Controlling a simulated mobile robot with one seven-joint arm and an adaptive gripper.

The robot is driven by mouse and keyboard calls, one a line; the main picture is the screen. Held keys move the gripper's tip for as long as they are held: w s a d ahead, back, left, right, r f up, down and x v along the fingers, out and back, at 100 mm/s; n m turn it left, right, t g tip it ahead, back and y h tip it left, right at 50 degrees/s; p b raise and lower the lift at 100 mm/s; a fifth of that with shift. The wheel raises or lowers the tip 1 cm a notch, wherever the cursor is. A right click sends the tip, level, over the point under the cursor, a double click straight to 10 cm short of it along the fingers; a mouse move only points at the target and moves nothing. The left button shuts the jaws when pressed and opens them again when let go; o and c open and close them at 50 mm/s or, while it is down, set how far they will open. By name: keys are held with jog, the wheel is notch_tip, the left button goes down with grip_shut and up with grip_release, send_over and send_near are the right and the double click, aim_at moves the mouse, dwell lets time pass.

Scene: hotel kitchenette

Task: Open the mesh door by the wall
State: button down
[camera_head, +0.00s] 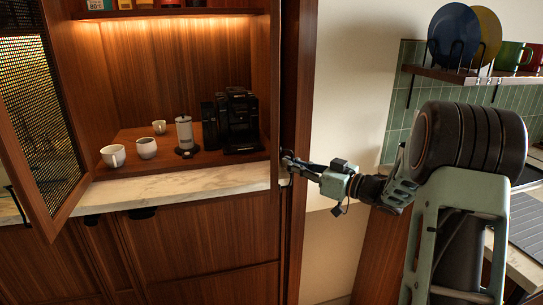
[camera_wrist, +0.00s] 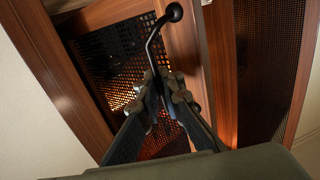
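The mesh door by the wall (camera_head: 276,90) shows almost edge-on in the head view, standing open at the right side of the lit cabinet. In the wrist view its dark mesh panel (camera_wrist: 115,55) sits in a reddish wood frame. A black bar handle (camera_wrist: 152,45) curves down from a round end at the top to my fingers. My gripper (camera_wrist: 165,85) has its fingertips close together around the handle's lower part; the exact contact is partly hidden. In the head view my gripper (camera_head: 288,164) is at the door's edge, from the wall side.
Another mesh door (camera_head: 40,110) stands open at the left. Inside the cabinet are white cups (camera_head: 113,155), a french press (camera_head: 185,135) and a black coffee machine (camera_head: 238,120). A marble counter (camera_head: 180,185) runs below. A plate rack (camera_head: 450,75) hangs at the right.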

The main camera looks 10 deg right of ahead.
jog(key=d+n+g+y+p, duration=0.2)
jog(key=d+g, duration=0.1)
jog(key=d, duration=0.3)
jog(key=shift+d+f+p, duration=0.15)
jog(key=shift+d+p, duration=0.15)
jog(key=shift+p, duration=0.1)
jog(key=shift+w, duration=0.1)
jog(key=c, duration=2.5)
grip_release()
jog(key=shift+o, duration=0.5)
jog(key=shift+d, duration=0.1)
jog(key=v, duration=1.2)
jog(key=shift+w, duration=0.1)
